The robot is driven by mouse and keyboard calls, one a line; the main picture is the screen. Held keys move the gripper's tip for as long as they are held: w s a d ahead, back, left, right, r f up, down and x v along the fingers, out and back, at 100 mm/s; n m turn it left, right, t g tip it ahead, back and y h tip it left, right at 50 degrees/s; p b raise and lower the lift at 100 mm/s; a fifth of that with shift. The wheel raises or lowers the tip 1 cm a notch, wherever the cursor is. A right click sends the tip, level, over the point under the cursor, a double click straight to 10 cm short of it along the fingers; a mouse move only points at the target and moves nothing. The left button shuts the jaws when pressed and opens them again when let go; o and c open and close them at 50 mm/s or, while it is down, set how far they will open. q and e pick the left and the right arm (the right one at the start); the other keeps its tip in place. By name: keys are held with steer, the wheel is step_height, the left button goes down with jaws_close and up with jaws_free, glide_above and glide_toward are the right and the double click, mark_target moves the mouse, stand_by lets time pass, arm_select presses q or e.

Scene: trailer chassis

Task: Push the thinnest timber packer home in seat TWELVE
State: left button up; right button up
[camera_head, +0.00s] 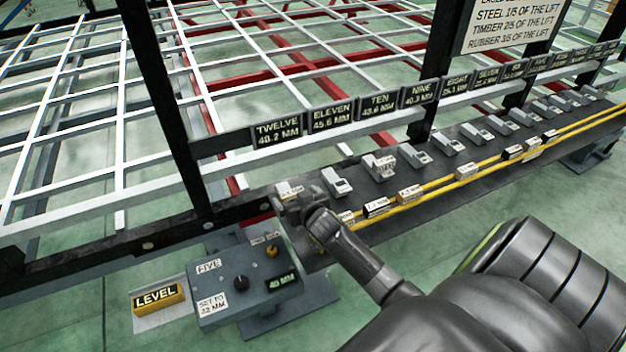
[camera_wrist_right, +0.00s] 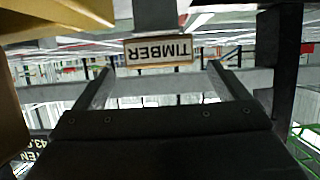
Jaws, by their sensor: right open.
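The black plate marked TWELVE (camera_head: 277,133), 40.2 MM, hangs on the rail. Below it, a pale labelled piece (camera_head: 290,189) shows at the first seat on the bench, partly covered by my right gripper (camera_head: 303,207). In the right wrist view a pale block face with an upside-down TIMBER label (camera_wrist_right: 158,51) stands just beyond and between my open fingers (camera_wrist_right: 158,75). I cannot tell whether they touch it or how deep it sits. My left gripper is out of view.
Grey seats with pale blocks run along the dark bench, with labelled packers (camera_head: 410,193) in front. Yellow rails (camera_head: 440,190) line its front edge. A grey control box (camera_head: 245,285) and a yellow LEVEL block (camera_head: 158,297) stand front left. A black post (camera_head: 165,110) rises left of seat TWELVE.

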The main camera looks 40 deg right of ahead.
steer(key=p+v, duration=0.2)
steer(key=v, duration=1.1)
steer(key=shift+s+p, duration=0.25)
steer(key=shift+p, duration=0.05)
steer(key=shift+a, duration=0.1)
